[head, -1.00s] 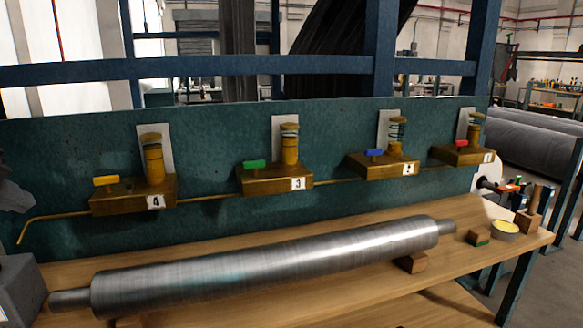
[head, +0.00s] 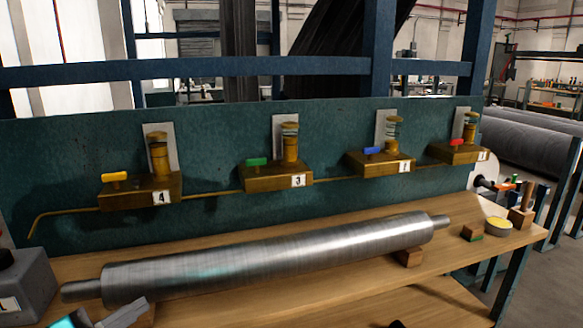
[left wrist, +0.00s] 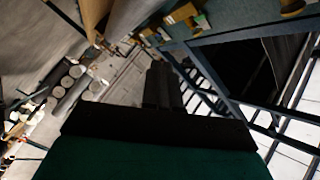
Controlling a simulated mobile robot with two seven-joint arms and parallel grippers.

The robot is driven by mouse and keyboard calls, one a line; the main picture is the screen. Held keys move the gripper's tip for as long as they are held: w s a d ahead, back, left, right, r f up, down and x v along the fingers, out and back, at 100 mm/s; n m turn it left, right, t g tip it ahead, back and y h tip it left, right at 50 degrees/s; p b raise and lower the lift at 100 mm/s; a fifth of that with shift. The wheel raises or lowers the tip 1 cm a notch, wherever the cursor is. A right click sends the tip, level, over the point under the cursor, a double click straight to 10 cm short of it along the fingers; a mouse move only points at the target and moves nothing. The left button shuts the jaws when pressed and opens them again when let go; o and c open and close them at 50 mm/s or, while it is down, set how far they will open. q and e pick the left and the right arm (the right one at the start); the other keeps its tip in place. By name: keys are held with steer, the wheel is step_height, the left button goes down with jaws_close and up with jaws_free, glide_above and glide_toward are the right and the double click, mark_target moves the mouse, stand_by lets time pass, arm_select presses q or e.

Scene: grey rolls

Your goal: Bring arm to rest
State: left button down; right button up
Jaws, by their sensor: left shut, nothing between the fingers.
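My left gripper (head: 98,317) is low at the left in the head view, cut by the bottom edge, in front of the left end of the steel roll (head: 270,258). Only a grey piece and a cyan patch of it show. In the left wrist view its dark fingers (left wrist: 163,86) are together, with nothing seen between them, and point over the floor. The roll lies across the wooden bench (head: 455,258) on wooden blocks, apart from the fingers as far as I can tell. My right gripper is not recognisable in any view.
A green panel (head: 225,222) behind the roll carries wooden valve blocks, including block 4 (head: 140,192) and block 3 (head: 278,176). A grey box (head: 22,290) stands at far left.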

arm_select(q)
steer(key=s+d+f+n+g+y, duration=0.1)
steer(key=s+d+f+n+y, duration=0.1)
steer(key=s+f+n, duration=0.2)
steer(key=s+d+f+n+g+y, duration=0.1)
steer(key=s+d+f+n+y, duration=0.2)
steer(key=f, duration=0.8)
steer(key=s+d+f+n+g+y, duration=0.2)
steer(key=s+d+f+n+y, duration=0.1)
steer(key=s+f+n, duration=0.3)
step_height(320, 180, down, 2)
steer(key=shift+s+f+n, duration=0.25)
steer(key=shift+s+n, duration=0.15)
steer(key=shift+n, duration=0.5)
